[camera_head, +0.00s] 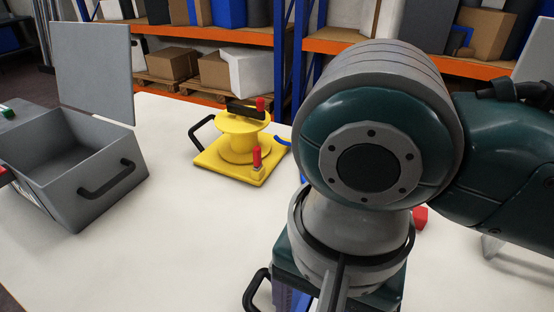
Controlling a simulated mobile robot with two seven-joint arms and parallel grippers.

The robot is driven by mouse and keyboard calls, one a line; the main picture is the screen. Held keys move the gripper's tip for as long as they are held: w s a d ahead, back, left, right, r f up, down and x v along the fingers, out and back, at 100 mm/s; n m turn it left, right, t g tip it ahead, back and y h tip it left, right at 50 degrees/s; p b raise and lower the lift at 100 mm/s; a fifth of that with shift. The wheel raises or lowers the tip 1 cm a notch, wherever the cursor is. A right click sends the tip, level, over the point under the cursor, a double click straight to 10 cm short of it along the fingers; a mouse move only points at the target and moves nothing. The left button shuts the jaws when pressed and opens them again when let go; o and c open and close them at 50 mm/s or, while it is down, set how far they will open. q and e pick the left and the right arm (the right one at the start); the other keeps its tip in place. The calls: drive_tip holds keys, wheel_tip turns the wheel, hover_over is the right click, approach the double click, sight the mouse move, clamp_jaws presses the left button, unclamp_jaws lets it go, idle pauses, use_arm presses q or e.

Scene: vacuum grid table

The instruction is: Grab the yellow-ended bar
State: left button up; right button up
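I cannot make out a yellow-ended bar in the head view. A yellow fixture (240,147) with a round spool-like top stands on the table behind and left of my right arm. A short black bar with a red end (246,109) lies across its top. My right arm fills the middle and right of the view, and its wrist points down at the bottom centre. Only part of my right gripper (336,288) shows there, and its fingertips and whatever is below them are hidden. My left gripper is not in view.
A grey box (80,165) with a raised lid stands on the white table (160,250) at the left. A small red block (420,217) is right of my wrist. A black handle (256,291) shows at the bottom. Shelves with cartons (172,64) stand behind.

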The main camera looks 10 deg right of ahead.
drive_tip(key=f, duration=0.3)
drive_tip(key=shift+s+a+f+b, duration=0.1)
drive_tip(key=shift+s+f+b, duration=0.2)
drive_tip(key=shift+s+f, duration=0.1)
wheel_tip(320, 180, down, 6)
drive_tip(key=shift+w+a+r+b, duration=0.15)
drive_tip(key=shift+r+b, duration=0.1)
drive_tip(key=shift+b, duration=0.45)
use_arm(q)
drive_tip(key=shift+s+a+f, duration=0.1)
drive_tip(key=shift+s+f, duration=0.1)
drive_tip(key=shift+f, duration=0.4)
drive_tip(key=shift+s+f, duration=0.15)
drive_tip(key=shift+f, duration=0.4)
use_arm(e)
clamp_jaws()
